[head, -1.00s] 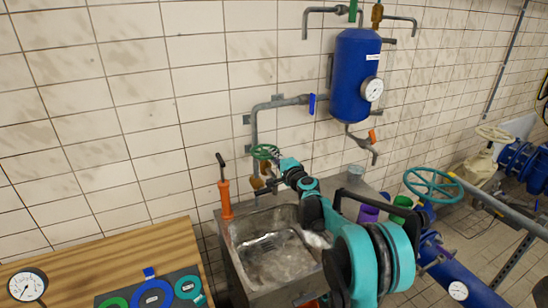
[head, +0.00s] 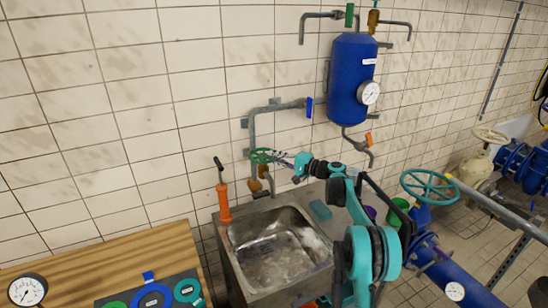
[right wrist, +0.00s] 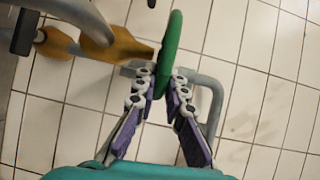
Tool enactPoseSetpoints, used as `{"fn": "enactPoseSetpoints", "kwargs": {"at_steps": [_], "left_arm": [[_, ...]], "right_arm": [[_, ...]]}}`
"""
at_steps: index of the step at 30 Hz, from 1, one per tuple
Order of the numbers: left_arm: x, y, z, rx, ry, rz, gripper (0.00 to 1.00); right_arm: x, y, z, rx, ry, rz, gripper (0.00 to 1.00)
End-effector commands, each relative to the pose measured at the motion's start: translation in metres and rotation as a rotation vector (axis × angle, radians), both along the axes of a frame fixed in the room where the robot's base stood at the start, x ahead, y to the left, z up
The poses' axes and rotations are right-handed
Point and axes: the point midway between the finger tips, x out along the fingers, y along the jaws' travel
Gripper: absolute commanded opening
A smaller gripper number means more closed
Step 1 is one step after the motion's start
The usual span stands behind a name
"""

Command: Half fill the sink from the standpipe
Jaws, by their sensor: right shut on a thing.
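The green handwheel (head: 262,156) sits on the grey standpipe (head: 252,132) above the back of the steel sink (head: 230,262). My right gripper (head: 281,159) reaches it from the right, its purple fingers at the wheel's right edge. In the right wrist view the green wheel (right wrist: 172,50) appears edge-on, with its rim between the fingertips (right wrist: 160,74), which are shut on it. A brass fitting (right wrist: 112,42) lies left of the wheel there. The sink basin shows a grey bottom with pale patches; I cannot tell the water level. My left gripper is out of view.
An orange-handled tool (head: 222,198) stands at the sink's left back corner. A teal block (head: 320,210) lies on the counter to the right. A blue tank (head: 353,80) hangs on the wall. My right arm covers the sink's right side and part of the counter.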

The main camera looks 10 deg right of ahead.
Motion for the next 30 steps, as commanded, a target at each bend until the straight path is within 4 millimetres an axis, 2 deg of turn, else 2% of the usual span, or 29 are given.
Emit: {"fn": "enactPoseSetpoints", "kwargs": {"at_steps": [10,26,27,29,30], "left_arm": [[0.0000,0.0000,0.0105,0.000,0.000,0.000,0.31],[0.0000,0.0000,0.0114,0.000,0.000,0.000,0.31],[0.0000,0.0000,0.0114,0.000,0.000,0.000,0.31],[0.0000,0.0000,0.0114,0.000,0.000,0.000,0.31],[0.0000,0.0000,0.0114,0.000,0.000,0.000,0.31]], "right_arm": [[0.0059,-0.0030,0.0003,0.000,0.001,0.118,0.00],[0.0067,-0.0032,-0.0003,0.000,0.001,0.138,0.00],[0.0067,-0.0032,-0.0003,0.000,0.001,0.138,0.16],[0.0067,-0.0032,-0.0002,0.000,0.001,0.138,0.32],[0.0067,-0.0031,-0.0002,0.000,0.001,0.138,0.33]]}}
